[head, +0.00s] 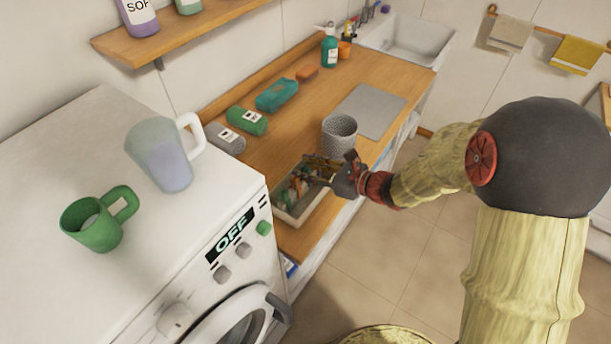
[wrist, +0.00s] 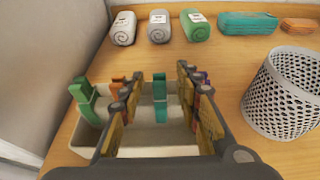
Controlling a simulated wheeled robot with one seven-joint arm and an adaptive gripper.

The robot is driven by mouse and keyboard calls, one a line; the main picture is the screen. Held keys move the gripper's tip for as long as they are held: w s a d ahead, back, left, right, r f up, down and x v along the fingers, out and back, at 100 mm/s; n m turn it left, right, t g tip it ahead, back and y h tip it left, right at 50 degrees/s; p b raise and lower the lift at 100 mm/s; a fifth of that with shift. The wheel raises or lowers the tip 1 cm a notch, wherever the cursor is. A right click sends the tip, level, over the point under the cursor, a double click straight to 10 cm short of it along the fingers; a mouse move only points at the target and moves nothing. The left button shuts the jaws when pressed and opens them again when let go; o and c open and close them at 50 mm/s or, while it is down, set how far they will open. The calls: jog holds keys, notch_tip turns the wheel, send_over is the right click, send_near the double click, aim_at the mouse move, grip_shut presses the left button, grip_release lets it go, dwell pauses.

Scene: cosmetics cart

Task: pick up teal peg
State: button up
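A teal peg (wrist: 160,98) stands upright in a pale bin (wrist: 150,150) on the wooden counter. In the wrist view, my gripper (wrist: 161,88) is open, with one finger on each side of the peg and gaps showing between them. I cannot tell how far the fingertips reach down beside it. A green peg (wrist: 86,100) stands at the bin's left end. An orange peg (wrist: 118,88) is partly hidden behind the left finger, and a purple one behind the right finger. In the head view, my gripper (head: 322,170) is over the bin (head: 299,217).
A grey perforated basket (wrist: 286,93) stands close to the right of the bin. Rolled towels (wrist: 159,26) and a teal pouch (wrist: 246,22) lie along the back. The washing machine (head: 200,250) rises left of the counter. A grey board (head: 368,111) lies beyond the basket.

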jog(key=shift+w+a+f, duration=0.1)
jog(key=shift+w+a, duration=0.05)
jog(key=shift+a, duration=0.05)
jog(key=shift+c, duration=0.8)
grip_shut()
